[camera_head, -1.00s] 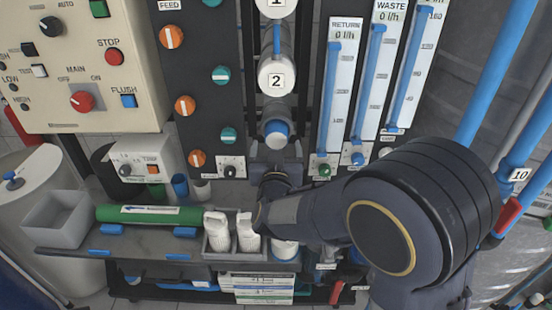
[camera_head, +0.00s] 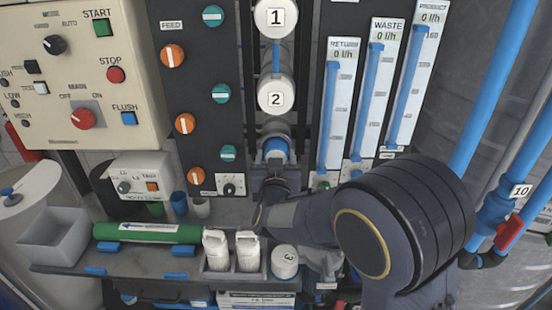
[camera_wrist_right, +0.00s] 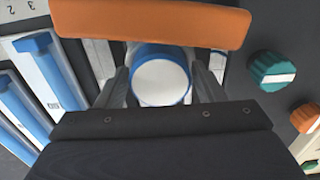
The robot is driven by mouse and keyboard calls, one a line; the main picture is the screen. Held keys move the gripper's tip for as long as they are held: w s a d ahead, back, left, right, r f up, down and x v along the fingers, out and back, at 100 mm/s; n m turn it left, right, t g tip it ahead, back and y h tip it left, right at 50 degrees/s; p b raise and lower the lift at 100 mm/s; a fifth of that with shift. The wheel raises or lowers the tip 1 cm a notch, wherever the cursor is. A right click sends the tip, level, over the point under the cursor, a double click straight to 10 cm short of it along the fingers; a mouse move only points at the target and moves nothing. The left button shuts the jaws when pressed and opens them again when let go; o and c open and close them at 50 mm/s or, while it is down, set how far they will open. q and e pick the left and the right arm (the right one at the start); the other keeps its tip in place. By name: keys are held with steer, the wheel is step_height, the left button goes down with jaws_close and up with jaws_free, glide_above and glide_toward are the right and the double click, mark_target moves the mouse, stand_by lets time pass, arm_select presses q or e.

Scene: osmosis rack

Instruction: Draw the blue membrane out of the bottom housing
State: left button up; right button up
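The blue membrane (camera_head: 276,151) shows a pale round end with a blue rim below the housing marked 2 (camera_head: 275,96), in the line of the bottom housing. My right gripper (camera_head: 272,180) is just below and in front of it in the head view. In the right wrist view the membrane's white end face (camera_wrist_right: 162,82) lies between the two dark fingers of my right gripper (camera_wrist_right: 161,84). The fingers flank its blue rim closely; whether they press on it I cannot tell. The rest of the membrane and the housing mouth are partly hidden. My left gripper is out of view.
A cap marked 3 (camera_head: 285,260) and two white bottles (camera_head: 216,250) stand on the shelf below. A green cylinder (camera_head: 148,233) and a grey bin (camera_head: 55,235) are to the left. Flow meters (camera_head: 373,95) rise close to the right, valve knobs (camera_head: 219,93) to the left.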

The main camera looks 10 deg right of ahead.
steer(key=shift+r, duration=0.1)
steer(key=c, duration=0.7)
steer(key=shift+s+a+p, duration=0.3)
steer(key=shift+s+a, duration=0.05)
steer(key=shift+s, duration=1.3)
steer(key=shift+s+a+p, duration=0.25)
steer(key=shift+s+a, duration=0.1)
steer(key=shift+s, duration=1.35)
steer(key=shift+s+a+p, duration=0.3)
steer(key=shift+s+a, duration=0.05)
steer(key=shift+s, duration=1.3)
steer(key=shift+c, duration=0.2)
steer(key=shift+s, duration=0.15)
steer(key=o, duration=1.2)
steer(key=shift+f, duration=0.2)
